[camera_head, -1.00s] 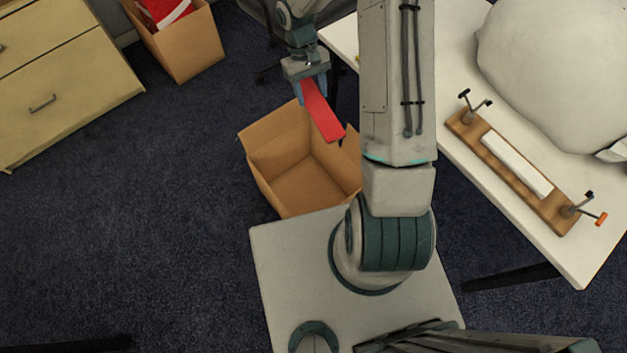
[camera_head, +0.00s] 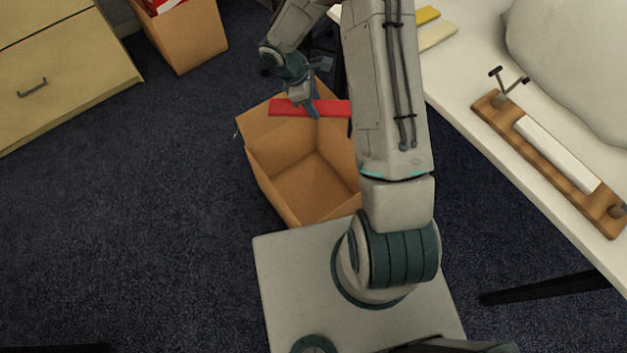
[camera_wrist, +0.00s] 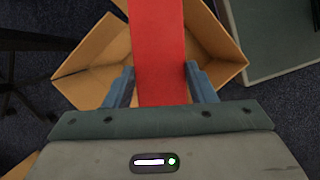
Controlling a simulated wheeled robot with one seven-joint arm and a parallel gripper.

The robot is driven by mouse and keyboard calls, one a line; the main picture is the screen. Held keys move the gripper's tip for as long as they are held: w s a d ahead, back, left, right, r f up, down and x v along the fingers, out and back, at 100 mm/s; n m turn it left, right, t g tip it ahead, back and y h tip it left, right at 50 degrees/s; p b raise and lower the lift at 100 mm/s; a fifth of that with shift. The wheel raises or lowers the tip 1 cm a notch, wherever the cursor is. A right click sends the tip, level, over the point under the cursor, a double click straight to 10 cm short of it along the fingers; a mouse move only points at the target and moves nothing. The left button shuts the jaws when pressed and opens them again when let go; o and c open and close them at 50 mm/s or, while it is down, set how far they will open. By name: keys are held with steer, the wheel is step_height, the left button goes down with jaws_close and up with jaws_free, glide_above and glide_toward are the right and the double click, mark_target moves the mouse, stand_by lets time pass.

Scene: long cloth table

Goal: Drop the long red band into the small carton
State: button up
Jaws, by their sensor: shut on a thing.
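The long red band (camera_head: 334,108) is held in my gripper (camera_head: 314,108) and lies level across the picture in the head view. My gripper is shut on it near its middle. In the wrist view the band (camera_wrist: 160,50) runs up from between the two blue fingers (camera_wrist: 160,88). The small carton (camera_head: 268,178) is an open cardboard box on the floor. The band is above the carton's far side in the head view, and the carton (camera_wrist: 217,42) shows behind the band in the wrist view. My arm hides part of the carton's right side.
A second carton (camera_head: 187,42) with red and white things in it stands at the back left, beside a drawer cabinet (camera_head: 65,75). The white table (camera_head: 470,115) on the right bears a wooden board (camera_head: 518,130) and a large white sack (camera_head: 575,60). The floor at left is clear.

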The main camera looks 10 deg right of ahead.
step_height(320, 180, down, 6)
steer(key=b, duration=0.4)
steer(key=shift+r, duration=0.1)
steer(key=o, duration=1.1)
steer(key=p+v, duration=0.1)
steer(key=v, duration=1.2)
steer(key=shift+a+r+p, duration=0.1)
steer(key=shift+r+p, duration=0.25)
